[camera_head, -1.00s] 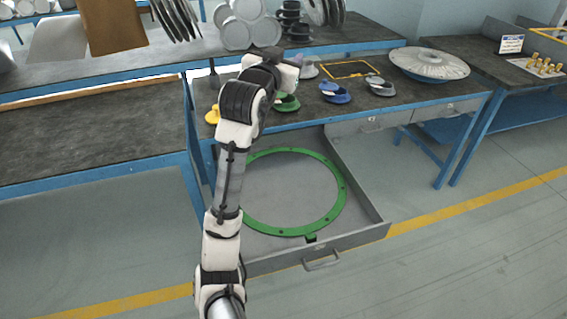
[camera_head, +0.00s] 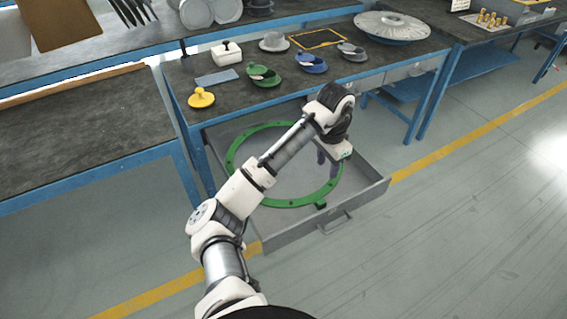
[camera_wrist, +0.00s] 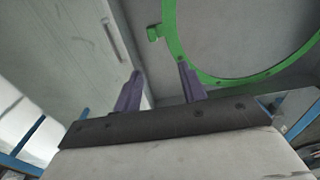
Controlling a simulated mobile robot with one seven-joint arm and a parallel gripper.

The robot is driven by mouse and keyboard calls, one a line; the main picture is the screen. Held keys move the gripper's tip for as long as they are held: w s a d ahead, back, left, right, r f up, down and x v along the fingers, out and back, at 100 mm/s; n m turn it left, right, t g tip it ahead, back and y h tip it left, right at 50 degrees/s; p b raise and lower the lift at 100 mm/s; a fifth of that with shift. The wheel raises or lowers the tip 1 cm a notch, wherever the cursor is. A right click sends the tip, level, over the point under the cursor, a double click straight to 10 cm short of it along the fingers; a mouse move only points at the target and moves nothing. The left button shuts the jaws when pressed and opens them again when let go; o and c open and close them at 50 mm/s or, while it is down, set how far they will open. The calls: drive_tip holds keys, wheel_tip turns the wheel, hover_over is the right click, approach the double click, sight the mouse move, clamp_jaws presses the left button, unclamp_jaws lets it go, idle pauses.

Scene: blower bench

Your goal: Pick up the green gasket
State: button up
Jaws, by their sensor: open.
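The green gasket (camera_head: 239,147), a large flat ring with bolt holes and a small tab, lies in the open grey drawer under the bench. It also shows in the wrist view (camera_wrist: 233,79), with its tab near the drawer's front wall. My gripper (camera_head: 327,158) is over the right side of the drawer, at the ring's right edge. In the wrist view my gripper (camera_wrist: 161,72) has its two purple fingers apart with nothing between them. One fingertip overlaps the ring's edge in that picture; the height between them is hard to tell. My arm hides part of the ring.
The drawer (camera_head: 290,232) has low walls and a front handle (camera_head: 337,222). On the bench (camera_head: 225,103) above are a yellow knobbed part (camera_head: 201,98), green (camera_head: 264,76), blue (camera_head: 311,63) and grey (camera_head: 352,52) dishes, and a large ribbed disc (camera_head: 392,27). The floor in front is clear.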

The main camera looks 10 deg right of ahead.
drive_tip(key=b, duration=0.2)
hover_over(322, 202)
drive_tip(key=f, duration=0.9)
drive_tip(key=shift+w, duration=0.4)
drive_tip(key=shift+s+f, duration=0.2)
drive_tip(key=shift+f, duration=1.15)
drive_tip(key=shift+s+f, duration=0.2)
drive_tip(key=shift+f, duration=1.15)
clamp_jaws()
